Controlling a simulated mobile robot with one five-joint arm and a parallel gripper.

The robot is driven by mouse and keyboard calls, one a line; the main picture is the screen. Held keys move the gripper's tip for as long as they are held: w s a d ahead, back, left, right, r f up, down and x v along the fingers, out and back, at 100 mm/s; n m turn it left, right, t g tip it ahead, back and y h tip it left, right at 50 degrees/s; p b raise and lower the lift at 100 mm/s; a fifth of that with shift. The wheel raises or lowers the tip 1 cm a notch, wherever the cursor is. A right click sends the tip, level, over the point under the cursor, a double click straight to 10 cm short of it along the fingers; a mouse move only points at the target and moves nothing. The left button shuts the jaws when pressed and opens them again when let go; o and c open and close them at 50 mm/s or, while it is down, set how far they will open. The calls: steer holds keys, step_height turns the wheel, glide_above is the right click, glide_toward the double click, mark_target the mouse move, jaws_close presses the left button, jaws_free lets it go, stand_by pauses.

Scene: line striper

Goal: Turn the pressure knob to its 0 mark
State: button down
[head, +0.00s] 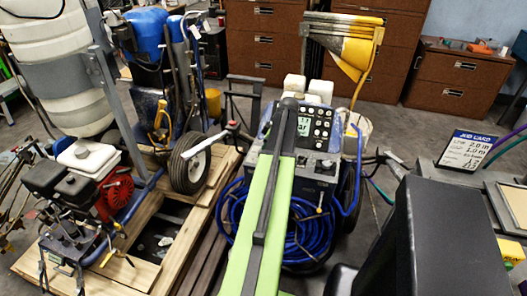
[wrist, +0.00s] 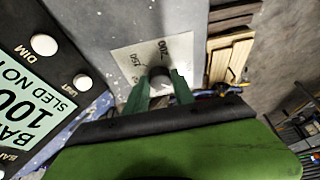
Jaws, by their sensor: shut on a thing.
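The pressure knob (wrist: 158,74) is a small dark round knob on a pale dial plate (wrist: 128,62) in the wrist view. The plate's marks 150 and 200 can be read beyond the knob; the 0 mark and the knob's pointer cannot be made out. My gripper (wrist: 160,82) has its two green fingers on either side of the knob, shut on it. In the head view the line striper (head: 318,165) stands in the middle with its control panel and display. My arm crosses in front of it there and hides the knob.
White buttons (wrist: 43,44) and a green display (wrist: 38,98) lie left of the dial. A blue hose coil (head: 228,215) hangs on the striper. A pallet (head: 215,165) with machinery stands left; a job card (head: 467,150) stands right. Brown cabinets (head: 265,40) line the back.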

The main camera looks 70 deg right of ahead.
stand_by(0.4)
steer(key=c, duration=1.1)
jaws_free()
steer(key=shift+o, duration=0.2)
steer(key=p+v, duration=1.6)
steer(key=v, duration=0.1)
steer(key=shift+r, duration=0.2)
steer(key=shift+d, duration=0.1)
